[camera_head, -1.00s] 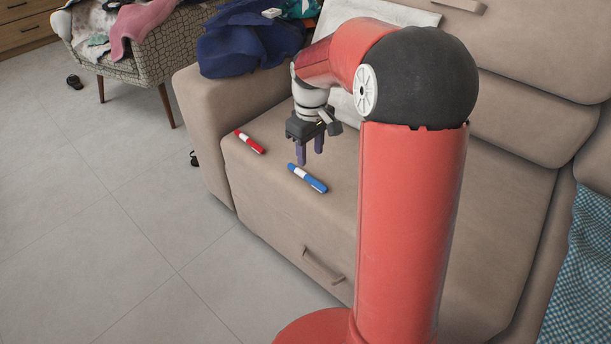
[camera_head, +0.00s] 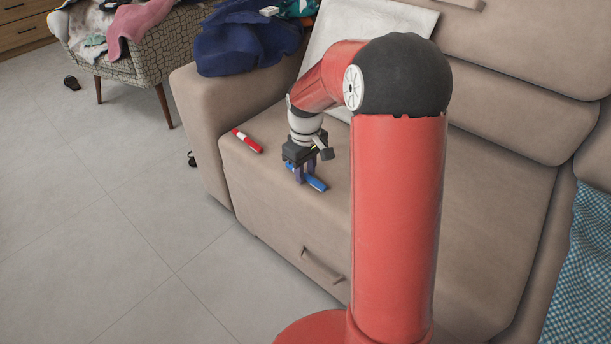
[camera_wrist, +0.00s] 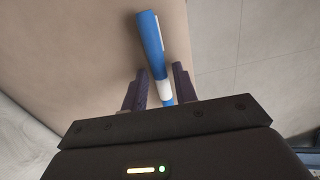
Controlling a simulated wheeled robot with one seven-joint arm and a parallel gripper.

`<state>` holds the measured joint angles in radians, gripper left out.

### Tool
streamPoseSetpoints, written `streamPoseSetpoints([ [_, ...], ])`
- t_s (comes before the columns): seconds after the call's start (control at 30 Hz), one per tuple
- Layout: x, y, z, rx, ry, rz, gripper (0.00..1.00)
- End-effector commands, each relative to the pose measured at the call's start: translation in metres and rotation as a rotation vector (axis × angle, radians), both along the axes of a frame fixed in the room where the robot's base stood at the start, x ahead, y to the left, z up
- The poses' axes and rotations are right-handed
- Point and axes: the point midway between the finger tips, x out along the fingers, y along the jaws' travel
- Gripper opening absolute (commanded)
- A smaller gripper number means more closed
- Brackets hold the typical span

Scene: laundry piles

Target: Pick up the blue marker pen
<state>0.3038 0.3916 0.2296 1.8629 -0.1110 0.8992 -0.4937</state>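The blue marker pen (camera_head: 318,184) lies on the beige sofa seat (camera_head: 270,190), near its front edge. My gripper (camera_head: 304,174) is lowered over the pen and hides part of it in the head view. In the wrist view the blue marker pen (camera_wrist: 151,42), with a white band, runs between the two dark fingers of my gripper (camera_wrist: 160,88). The fingers are open, one on each side of the pen, with a small gap visible beside it. Whether the fingertips touch the seat cannot be told.
A red marker pen (camera_head: 247,140) lies on the seat to the left of my gripper. The sofa's armrest (camera_head: 205,120) rises at the left, with dark blue cloth (camera_head: 245,45) on it. A white pillow (camera_head: 335,25) leans at the back. The seat to the right is partly hidden by my arm.

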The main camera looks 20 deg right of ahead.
Motion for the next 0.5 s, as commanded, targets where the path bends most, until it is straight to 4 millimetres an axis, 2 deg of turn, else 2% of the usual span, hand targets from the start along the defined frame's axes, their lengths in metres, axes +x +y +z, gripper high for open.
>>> streamPoseSetpoints([
  [0.03,0.0,0.0,0.0002,0.0,0.0,0.0,0.22],
  [0.2,0.0,0.0,0.0002,0.0,0.0,0.0,0.0],
  [0.5,0.0001,0.0,0.0016,0.0,0.0,0.0,0.0],
])
